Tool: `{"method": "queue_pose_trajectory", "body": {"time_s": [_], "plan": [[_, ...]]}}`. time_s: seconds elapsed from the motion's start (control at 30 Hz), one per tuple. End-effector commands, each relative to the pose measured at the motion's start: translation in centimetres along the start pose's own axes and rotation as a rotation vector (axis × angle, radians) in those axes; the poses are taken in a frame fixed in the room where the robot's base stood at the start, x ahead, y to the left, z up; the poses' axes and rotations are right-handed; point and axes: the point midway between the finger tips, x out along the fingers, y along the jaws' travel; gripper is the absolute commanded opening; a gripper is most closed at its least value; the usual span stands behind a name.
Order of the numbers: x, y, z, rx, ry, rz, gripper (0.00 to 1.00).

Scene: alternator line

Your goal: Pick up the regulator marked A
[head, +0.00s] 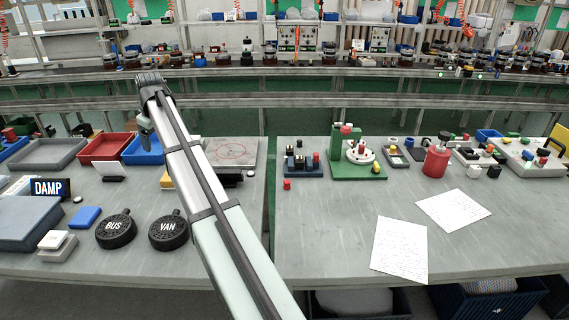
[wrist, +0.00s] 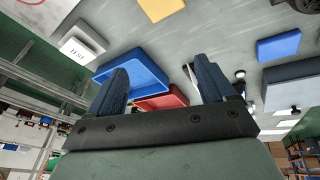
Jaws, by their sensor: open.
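I cannot make out a regulator marked A in either view. Two round black parts lie on the left bench in the head view, one marked BUS (head: 116,230) and one marked VAN (head: 168,231). My gripper (head: 145,138) is above the back of the left bench, near the blue tray (head: 143,150); my arm hides part of the bench. In the wrist view my gripper (wrist: 160,66) has its two dark blue fingers wide apart with nothing held between them. The blue tray (wrist: 133,68) and the red tray (wrist: 162,102) show beyond the fingers.
A red tray (head: 105,148), a grey tray (head: 48,154) and a DAMP sign (head: 50,188) are on the left bench. A gap separates it from the right bench, which holds a green fixture (head: 357,168), a red cylinder (head: 436,160) and two paper sheets (head: 400,249).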

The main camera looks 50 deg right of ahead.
Motion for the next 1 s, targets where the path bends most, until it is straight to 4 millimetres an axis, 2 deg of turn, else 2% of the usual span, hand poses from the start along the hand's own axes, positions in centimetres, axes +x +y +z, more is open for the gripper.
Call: {"method": "queue_pose_trajectory", "body": {"time_s": [0.03,0.2,0.37,0.5,0.7,0.8,0.9,1.0], "plan": [[-0.2,2.3,1.9,-0.012,-0.021,0.002,0.83],[-1.0,8.5,8.1,-0.083,-0.090,-0.006,0.83],[-2.2,13.7,14.4,-0.146,-0.150,-0.028,0.83],[-3.4,17.6,20.2,-0.199,-0.196,-0.058,0.83],[-5.5,22.3,28.9,-0.271,-0.248,-0.116,0.83],[-6.6,23.9,32.8,-0.302,-0.265,-0.147,0.83],[-7.5,25.1,35.9,-0.330,-0.276,-0.174,0.83],[-8.2,25.8,38.1,-0.348,-0.283,-0.194,0.83]]}}
